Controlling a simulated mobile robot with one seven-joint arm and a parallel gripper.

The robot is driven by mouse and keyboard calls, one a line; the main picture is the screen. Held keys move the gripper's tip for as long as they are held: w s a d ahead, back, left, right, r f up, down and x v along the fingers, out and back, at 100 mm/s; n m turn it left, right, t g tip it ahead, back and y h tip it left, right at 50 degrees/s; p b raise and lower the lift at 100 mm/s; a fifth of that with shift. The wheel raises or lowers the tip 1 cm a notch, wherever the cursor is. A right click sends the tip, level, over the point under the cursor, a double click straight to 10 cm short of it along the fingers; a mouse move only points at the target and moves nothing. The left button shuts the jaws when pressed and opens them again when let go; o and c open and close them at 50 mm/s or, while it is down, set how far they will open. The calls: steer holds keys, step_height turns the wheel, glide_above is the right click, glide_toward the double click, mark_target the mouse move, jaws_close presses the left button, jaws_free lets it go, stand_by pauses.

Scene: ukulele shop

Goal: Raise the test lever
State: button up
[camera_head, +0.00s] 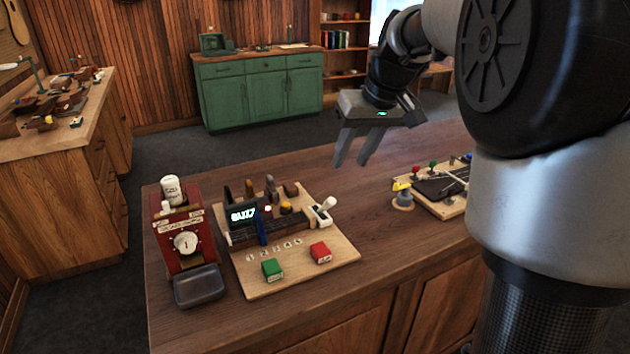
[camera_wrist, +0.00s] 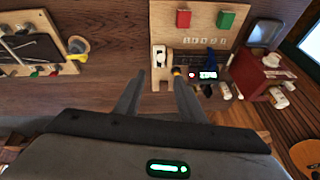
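A wooden board (camera_head: 285,283) on the counter carries a dark panel with a lit display (camera_head: 243,212). At its right end is a lever with a white handle (camera_head: 326,205), likely the test lever. The handle leans up and to the right in the head view. It also shows as a white shape in the wrist view (camera_wrist: 160,56), just past the fingertips. My gripper (camera_head: 351,164) points down, behind and above the lever, apart from it. Its fingers also show in the wrist view (camera_wrist: 158,76), spread with nothing between them.
Green (camera_head: 272,268) and red (camera_head: 320,252) blocks sit on the board's front. A red machine with a dial (camera_head: 186,241) stands left of it. Bare counter lies between.

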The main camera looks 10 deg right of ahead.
mark_target(332, 199)
steer(key=b+x, duration=0.1)
steer(key=x, duration=1.6)
steer(key=shift+s+a, duration=0.1)
steer(key=shift+a, duration=0.05)
jaws_close()
